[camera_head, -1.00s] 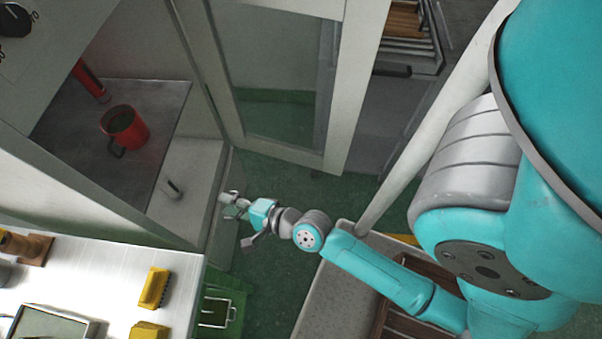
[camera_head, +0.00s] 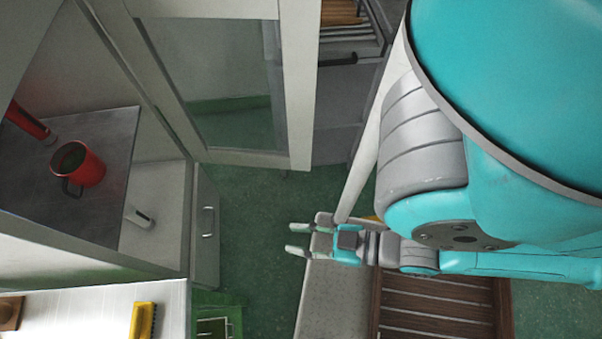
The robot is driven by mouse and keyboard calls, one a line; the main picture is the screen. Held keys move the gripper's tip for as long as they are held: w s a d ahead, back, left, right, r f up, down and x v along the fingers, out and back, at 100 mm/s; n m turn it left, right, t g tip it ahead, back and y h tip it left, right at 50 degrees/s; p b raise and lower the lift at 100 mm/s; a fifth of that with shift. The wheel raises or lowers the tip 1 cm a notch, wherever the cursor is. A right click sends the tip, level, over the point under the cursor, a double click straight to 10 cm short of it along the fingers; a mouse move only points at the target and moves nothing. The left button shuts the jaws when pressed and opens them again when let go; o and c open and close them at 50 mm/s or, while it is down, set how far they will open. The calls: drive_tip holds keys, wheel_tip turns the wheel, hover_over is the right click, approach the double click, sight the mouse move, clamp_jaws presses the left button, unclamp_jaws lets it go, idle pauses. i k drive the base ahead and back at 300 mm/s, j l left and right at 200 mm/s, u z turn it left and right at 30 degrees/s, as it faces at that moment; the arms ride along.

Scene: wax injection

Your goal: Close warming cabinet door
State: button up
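The warming cabinet door (camera_head: 298,85) stands open at the top middle, a pale frame around a glass pane. The cabinet (camera_head: 162,208) is on the left, with its inside showing. A red mug (camera_head: 88,168) and a red object (camera_head: 30,122) are on its dark shelf. My gripper (camera_head: 292,240) is below and a little right of the door's lower edge, apart from it. Its two fingers are spread and point left, with nothing between them.
A white counter (camera_head: 90,310) with a yellow brush (camera_head: 143,320) is at the lower left. A green crate (camera_head: 215,318) stands beside it. Green floor (camera_head: 250,200) lies clear between the cabinet and my gripper. A drawer unit (camera_head: 340,110) is behind the door.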

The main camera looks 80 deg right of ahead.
sight(300, 20)
drive_tip(key=k+j+z, duration=0.1)
drive_tip(key=k+z, duration=0.15)
drive_tip(key=z, duration=0.15)
drive_tip(key=k+z, duration=0.25)
drive_tip(key=z, duration=0.15)
drive_tip(key=k+z, duration=0.4)
drive_tip(key=i+l, duration=0.05)
drive_tip(key=i, duration=0.05)
